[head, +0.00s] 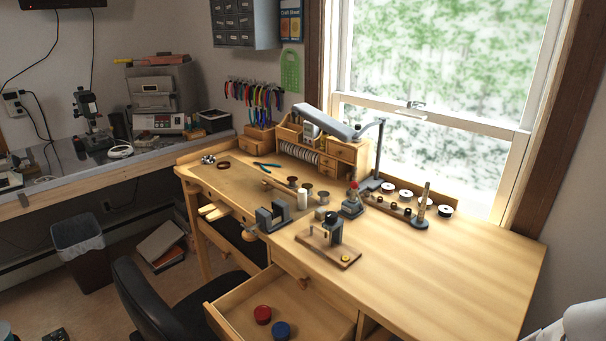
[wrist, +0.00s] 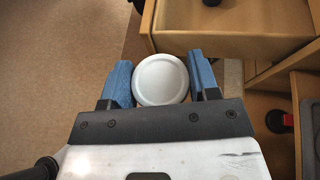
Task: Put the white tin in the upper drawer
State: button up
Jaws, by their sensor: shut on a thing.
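The white tin (wrist: 162,78) is round with a smooth lid, seen from above in the wrist view. My gripper (wrist: 162,80) is shut on it, with one blue finger at each side. The tin is held beside the front of a wooden drawer, with floor showing to its left. An open drawer (head: 310,310) under the bench shows in the head view, with a red tin (head: 262,314) and a blue tin (head: 281,330) in it. An open wooden drawer (wrist: 235,45) is at the top of the wrist view. My gripper is outside the head view.
A black chair (head: 150,305) stands left of the drawer. The workbench (head: 440,260) holds tools and a small vise; its right part is clear.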

jog(key=shift+w, duration=0.2)
dwell(0.3)
jog(key=w+a, duration=0.2)
jog(key=w, duration=0.5)
jog(key=w+a+f, duration=0.1)
jog(key=w+a, duration=0.2)
jog(key=w, duration=0.4)
jog(key=shift+w+a+f, duration=0.15)
jog(key=shift+w+f, duration=0.1)
jog(key=shift+w, duration=0.15)
jog(key=shift+f, duration=1.75)
jog(key=shift+f, duration=0.6)
jog(key=o, duration=0.9)
jog(key=shift+s+f, duration=0.1)
jog(key=shift+s, duration=0.1)
